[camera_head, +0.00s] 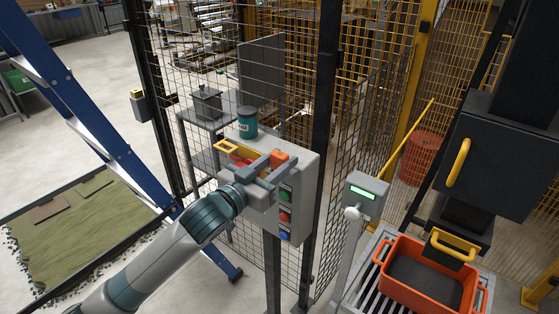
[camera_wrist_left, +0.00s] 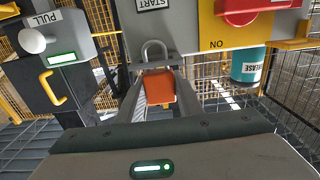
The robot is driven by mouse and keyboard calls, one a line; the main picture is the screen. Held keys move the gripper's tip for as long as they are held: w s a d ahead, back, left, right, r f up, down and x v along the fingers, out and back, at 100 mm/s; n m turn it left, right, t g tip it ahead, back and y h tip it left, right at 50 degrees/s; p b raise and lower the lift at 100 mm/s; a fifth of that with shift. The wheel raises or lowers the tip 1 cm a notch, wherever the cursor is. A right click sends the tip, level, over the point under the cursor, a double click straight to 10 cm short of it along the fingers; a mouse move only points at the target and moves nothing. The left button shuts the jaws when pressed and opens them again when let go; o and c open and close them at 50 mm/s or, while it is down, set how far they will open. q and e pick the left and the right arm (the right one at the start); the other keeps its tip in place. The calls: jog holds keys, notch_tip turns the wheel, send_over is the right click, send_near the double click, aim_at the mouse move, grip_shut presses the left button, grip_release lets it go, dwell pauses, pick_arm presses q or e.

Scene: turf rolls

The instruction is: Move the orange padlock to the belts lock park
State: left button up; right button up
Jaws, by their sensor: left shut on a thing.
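My left gripper (camera_head: 266,167) is at the face of a grey control box (camera_head: 301,166) and is shut on the orange padlock (camera_head: 280,156). In the left wrist view the orange padlock (camera_wrist_left: 159,87) sits between the two fingers, with its grey shackle (camera_wrist_left: 153,48) pointing away from my palm. A red switch handle (camera_wrist_left: 240,10) on a yellow plate (camera_wrist_left: 228,38) is beside it. A yellow bracket (camera_head: 226,147) juts from the far left end of the box. I cannot tell which part is the belts lock park. My right gripper is out of view.
A teal grease tin (camera_head: 247,124) stands behind the box. Mesh fencing (camera_head: 345,165) and a dark post stand close by. A grey pull box (camera_head: 366,194) and an orange crate (camera_head: 385,287) are at the right. Turf (camera_head: 75,235) lies at the left.

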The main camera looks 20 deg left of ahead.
pick_arm(q)
jog(key=shift+f, duration=0.45)
jog(key=o, duration=1.2)
jog(key=shift+b, duration=0.3)
jog(key=shift+p+v, duration=1.45)
jog(key=shift+v, duration=7.25)
